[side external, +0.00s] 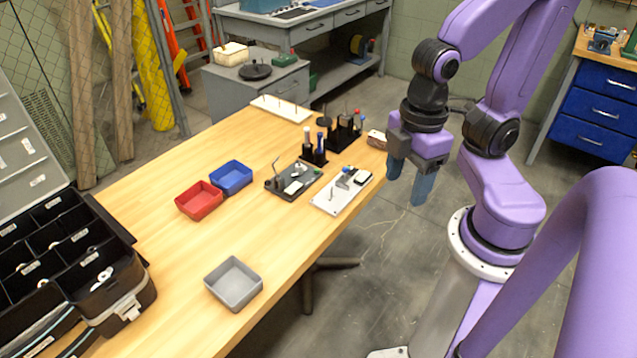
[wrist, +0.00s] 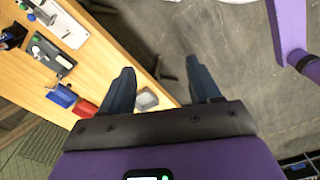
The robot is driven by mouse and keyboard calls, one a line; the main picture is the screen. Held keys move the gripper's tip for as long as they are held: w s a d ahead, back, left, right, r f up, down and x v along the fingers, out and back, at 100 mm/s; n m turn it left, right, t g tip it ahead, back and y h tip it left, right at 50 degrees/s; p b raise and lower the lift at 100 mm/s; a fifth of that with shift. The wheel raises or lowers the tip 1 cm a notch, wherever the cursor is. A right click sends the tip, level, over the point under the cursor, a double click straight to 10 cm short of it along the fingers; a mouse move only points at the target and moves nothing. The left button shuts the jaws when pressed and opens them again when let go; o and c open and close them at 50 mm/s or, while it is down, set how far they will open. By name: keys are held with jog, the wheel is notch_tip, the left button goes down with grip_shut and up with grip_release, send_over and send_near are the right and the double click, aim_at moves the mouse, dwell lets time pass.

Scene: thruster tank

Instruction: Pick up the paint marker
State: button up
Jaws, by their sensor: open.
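My gripper (side external: 408,184) is open and empty, with its blue fingers pointing down, off the table's right edge in the side view. In the wrist view my gripper (wrist: 160,70) has a wide gap between its fingers, with floor and the table edge beyond. A pen-like item, white with a dark blue top (side external: 308,143), stands upright in a small black holder (side external: 315,155). Several more upright items stand in a second black rack (side external: 345,133) behind it. Which one is the paint marker I cannot tell at this size. My gripper is apart from all of them.
The wooden table (side external: 170,260) carries a dark tray (side external: 278,184), a white board (side external: 330,203), a red bin (side external: 199,201), a blue bin (side external: 231,177) and a grey bin (side external: 234,284). A black organiser case (side external: 120,290) stands at left. The table's middle is clear.

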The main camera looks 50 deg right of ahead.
jog(key=shift+c, duration=0.5)
jog(key=w+m+t+h, duration=0.1)
jog(key=w+m+h, duration=0.1)
jog(key=w+m, duration=1.7)
jog(key=m+h, duration=0.3)
jog(key=m, duration=0.6)
send_near(306, 129)
jog(key=x, duration=0.7)
jog(key=shift+w+d, duration=0.15)
jog(key=shift+d, duration=0.1)
jog(key=shift+x, duration=2.7)
